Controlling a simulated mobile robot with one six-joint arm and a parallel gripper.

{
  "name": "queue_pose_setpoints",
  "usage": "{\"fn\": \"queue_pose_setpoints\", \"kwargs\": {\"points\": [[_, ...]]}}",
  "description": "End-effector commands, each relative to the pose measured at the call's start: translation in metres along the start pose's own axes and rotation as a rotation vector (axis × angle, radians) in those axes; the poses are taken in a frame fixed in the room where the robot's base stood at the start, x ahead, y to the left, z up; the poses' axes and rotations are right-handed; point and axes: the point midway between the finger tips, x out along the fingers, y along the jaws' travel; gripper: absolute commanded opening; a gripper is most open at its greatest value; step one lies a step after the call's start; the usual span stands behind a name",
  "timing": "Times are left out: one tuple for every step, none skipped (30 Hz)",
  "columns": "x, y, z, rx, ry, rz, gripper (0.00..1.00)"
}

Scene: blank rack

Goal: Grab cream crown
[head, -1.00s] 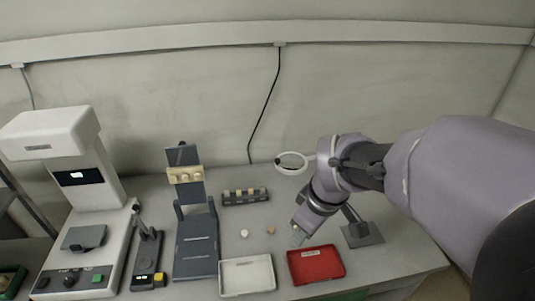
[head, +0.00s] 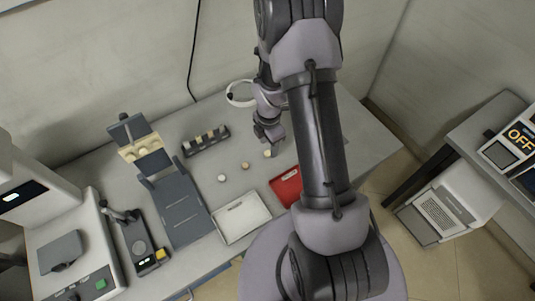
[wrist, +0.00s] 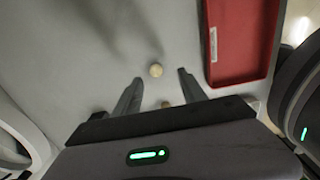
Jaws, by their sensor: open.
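Several small round crowns lie on the grey table. In the head view a cream crown (head: 267,154) lies closest to my gripper (head: 270,139), just below it in the picture. A tan crown (head: 245,165) and a white crown (head: 222,178) lie further left in a row. In the wrist view my gripper (wrist: 160,76) is open, with its two fingers apart and nothing held. Another crown (wrist: 166,104) is partly hidden by the gripper body.
A red tray (head: 286,187) lies right of the crowns, partly behind my arm; its wall (wrist: 212,60) is right of the fingers in the wrist view. A white tray (head: 241,218), a dark rack (head: 206,142) and a grey stand (head: 181,207) are to the left. A ring lamp (head: 231,97) stands behind.

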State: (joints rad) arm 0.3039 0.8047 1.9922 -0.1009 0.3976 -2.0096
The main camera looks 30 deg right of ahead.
Motion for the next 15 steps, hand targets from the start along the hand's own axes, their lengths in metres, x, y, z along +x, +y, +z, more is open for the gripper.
{"fn": "queue_pose_setpoints", "kwargs": {"points": [[0.009, 0.001, 0.000, 0.000, 0.001, -0.002, 0.49], [0.015, 0.002, 0.001, 0.000, 0.001, -0.002, 0.49], [0.023, 0.004, 0.001, 0.000, 0.001, -0.003, 0.49], [0.030, 0.005, 0.002, 0.000, 0.001, -0.003, 0.49], [0.036, 0.005, 0.002, 0.000, 0.001, -0.003, 0.49], [0.044, 0.005, 0.002, 0.000, 0.001, -0.003, 0.49], [0.047, 0.005, 0.002, 0.000, 0.001, -0.003, 0.49], [0.049, 0.005, 0.002, 0.000, 0.001, -0.002, 0.49], [0.048, 0.005, 0.002, 0.000, 0.000, -0.001, 0.49], [0.048, 0.006, 0.002, 0.000, 0.000, -0.001, 0.49], [0.047, 0.006, 0.002, 0.001, 0.000, -0.001, 0.49], [0.047, 0.006, 0.002, 0.001, 0.000, -0.001, 0.49], [0.046, 0.006, 0.002, 0.001, 0.000, -0.001, 0.49], [0.046, 0.005, 0.002, 0.001, 0.000, -0.001, 0.43], [0.046, 0.005, 0.002, 0.001, 0.000, -0.001, 0.35]]}}
